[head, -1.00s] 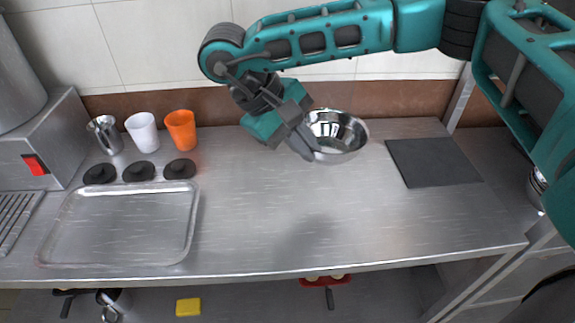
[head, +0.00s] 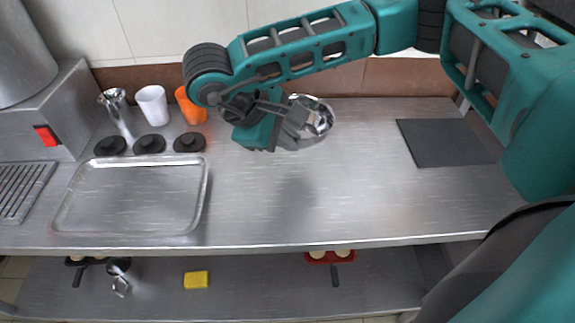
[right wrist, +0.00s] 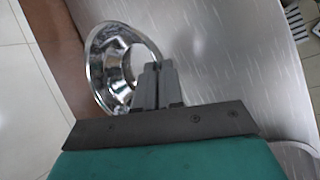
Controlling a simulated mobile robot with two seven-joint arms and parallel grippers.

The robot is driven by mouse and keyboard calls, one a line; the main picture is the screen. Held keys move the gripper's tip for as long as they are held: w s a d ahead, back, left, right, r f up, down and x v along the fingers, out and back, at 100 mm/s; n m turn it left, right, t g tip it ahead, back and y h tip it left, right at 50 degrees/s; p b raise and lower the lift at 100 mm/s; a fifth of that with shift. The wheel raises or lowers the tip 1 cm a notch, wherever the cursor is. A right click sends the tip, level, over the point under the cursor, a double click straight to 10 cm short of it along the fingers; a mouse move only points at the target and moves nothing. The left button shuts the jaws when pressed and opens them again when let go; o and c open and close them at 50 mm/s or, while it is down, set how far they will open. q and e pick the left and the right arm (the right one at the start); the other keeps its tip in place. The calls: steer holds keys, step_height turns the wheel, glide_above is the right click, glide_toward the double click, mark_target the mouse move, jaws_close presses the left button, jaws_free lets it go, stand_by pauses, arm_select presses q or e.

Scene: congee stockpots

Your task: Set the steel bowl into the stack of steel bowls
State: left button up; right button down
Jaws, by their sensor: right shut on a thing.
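The shiny steel bowl (head: 318,120) is held above the counter by my right gripper (head: 298,130). The gripper partly covers the bowl's left side in the head view. In the right wrist view the bowl (right wrist: 112,68) is tilted, its inside showing, with the shut fingers (right wrist: 155,85) at its rim. The stack of steel bowls is not visible in the frames now. My left gripper is not in view.
A steel tray (head: 203,205) lies on the left of the counter (head: 330,205). Behind it are black lids (head: 150,144), a white cup (head: 153,105), an orange cup (head: 188,108) and a steel cup (head: 117,108). A dark mat (head: 445,143) lies at right. The counter's middle is clear.

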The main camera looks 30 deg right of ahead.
steer(key=shift+f, duration=3.65)
steer(key=shift+f, duration=0.1)
steer(key=c, duration=1.3)
jaws_free()
steer(key=shift+o, duration=0.2)
